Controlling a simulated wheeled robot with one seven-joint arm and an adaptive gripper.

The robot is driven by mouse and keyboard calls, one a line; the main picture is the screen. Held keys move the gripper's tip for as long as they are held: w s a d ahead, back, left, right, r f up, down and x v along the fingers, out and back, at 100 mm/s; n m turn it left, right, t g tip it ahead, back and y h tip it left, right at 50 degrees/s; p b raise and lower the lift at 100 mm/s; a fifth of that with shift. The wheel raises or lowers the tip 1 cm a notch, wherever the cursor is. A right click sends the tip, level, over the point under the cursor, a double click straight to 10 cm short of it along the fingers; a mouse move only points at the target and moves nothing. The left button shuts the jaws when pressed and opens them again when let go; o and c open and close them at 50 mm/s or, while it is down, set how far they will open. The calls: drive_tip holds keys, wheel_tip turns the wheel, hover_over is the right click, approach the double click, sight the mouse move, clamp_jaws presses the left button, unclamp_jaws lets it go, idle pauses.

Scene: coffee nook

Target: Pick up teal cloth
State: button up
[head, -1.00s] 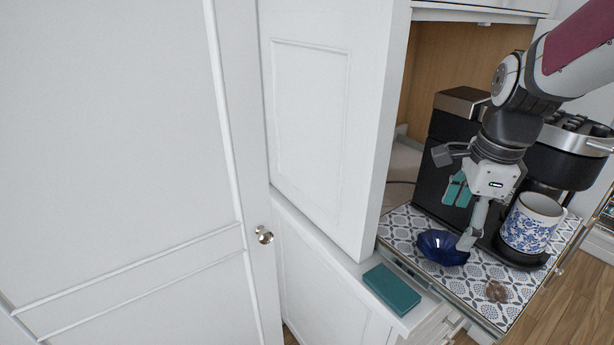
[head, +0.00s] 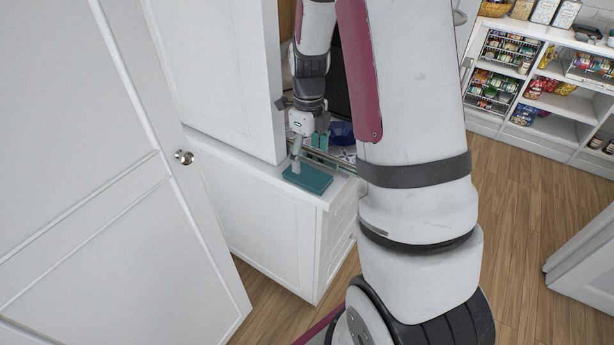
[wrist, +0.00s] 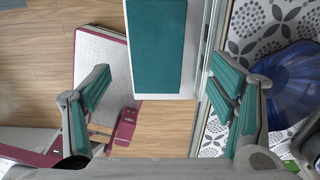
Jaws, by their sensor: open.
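The teal cloth (head: 308,180) is a flat, folded-looking rectangle lying on the corner of the white counter beside the patterned pull-out tray. In the wrist view the cloth (wrist: 156,45) shows at the top centre, ahead of and between my spread fingers. My gripper (head: 308,152) is open above the back part of the cloth in the head view, with teal pads on its fingers. In the wrist view my gripper (wrist: 158,85) is empty. Whether a finger touches the cloth I cannot tell.
The dark blue bowl (wrist: 288,80) sits on the patterned tray (wrist: 245,25), close to my right finger in the wrist view. The tall white cabinet door (head: 225,75) stands close behind my gripper. A white door with a round knob (head: 184,157) is at left. Wooden floor (head: 540,190) lies open at right.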

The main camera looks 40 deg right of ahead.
sight(308, 174)
drive_tip(key=shift+f+p, duration=0.6)
drive_tip(key=shift+f, duration=2.4)
drive_tip(key=c, duration=1.1)
